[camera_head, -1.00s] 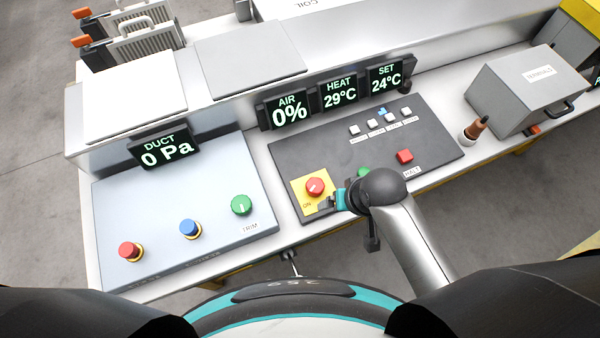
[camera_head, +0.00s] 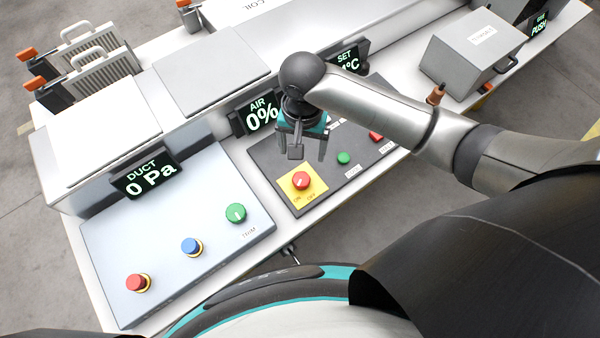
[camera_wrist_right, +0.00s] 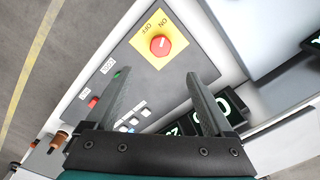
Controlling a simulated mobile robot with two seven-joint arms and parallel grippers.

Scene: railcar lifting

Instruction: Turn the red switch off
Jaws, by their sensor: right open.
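The red switch (camera_head: 301,180) is a round knob on a yellow plate (camera_head: 318,188) at the near left corner of the dark panel. ON and OFF are printed beside it. In the right wrist view the red switch (camera_wrist_right: 160,45) has a white mark that seems to point toward ON. My right gripper (camera_head: 303,155) is open and empty, above the panel just behind the switch in the head view. In the wrist view the switch lies beyond the open fingertips (camera_wrist_right: 159,74), not touching them. My left gripper is out of view.
A green button (camera_head: 343,158) and a red button (camera_head: 376,137) sit right of the switch. The AIR display (camera_head: 262,115) stands behind. A light panel (camera_head: 170,235) with a red button, a blue button and a green knob lies left. A grey box (camera_head: 475,50) stands right.

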